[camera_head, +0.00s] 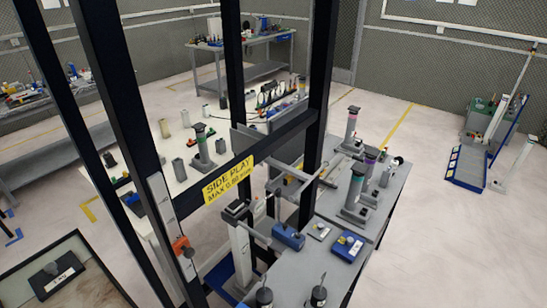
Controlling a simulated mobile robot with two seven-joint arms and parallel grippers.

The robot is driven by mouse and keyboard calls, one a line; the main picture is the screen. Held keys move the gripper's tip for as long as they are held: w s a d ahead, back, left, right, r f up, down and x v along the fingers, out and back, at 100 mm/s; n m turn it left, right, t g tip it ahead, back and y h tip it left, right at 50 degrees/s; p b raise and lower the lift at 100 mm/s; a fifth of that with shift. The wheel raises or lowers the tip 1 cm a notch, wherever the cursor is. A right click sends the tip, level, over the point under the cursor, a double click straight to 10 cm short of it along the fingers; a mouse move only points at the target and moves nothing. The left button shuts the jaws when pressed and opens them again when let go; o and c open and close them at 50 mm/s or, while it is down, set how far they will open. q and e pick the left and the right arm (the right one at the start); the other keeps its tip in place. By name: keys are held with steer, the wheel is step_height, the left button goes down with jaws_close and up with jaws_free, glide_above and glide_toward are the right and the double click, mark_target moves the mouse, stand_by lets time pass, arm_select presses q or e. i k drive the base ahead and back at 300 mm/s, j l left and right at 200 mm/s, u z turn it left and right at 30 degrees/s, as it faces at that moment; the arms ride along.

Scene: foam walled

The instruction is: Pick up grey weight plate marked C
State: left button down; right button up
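I cannot make out a grey weight plate marked C anywhere in the head view. A dark grey block with a white label (58,279) lies on a framed panel at the bottom left; its lettering is too small to read surely. Two small dark round pieces, one left (264,297) and one right (318,295), stand at the near edge of the grey bench, partly cut off by the frame. Neither of my grippers shows in this view.
Tall black posts (318,90) with a yellow "SIDE PLAY" sign (228,180) stand close in front. Behind them is a white table (180,178) with several fixtures. The grey bench (335,205) holds grey columns and blue boxes.

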mark_target(320, 230)
steer(key=i+l+u, duration=0.45)
steer(key=l, duration=0.15)
steer(key=i+l+u, duration=0.2)
steer(key=l+u, duration=0.2)
steer(key=l, duration=0.25)
steer(key=i+l+u, duration=0.15)
steer(key=l+u, duration=0.3)
steer(key=l, duration=0.3)
steer(key=l+u, duration=0.4)
steer(key=l, duration=0.35)
steer(key=l+u, duration=0.45)
steer(key=l, duration=0.4)
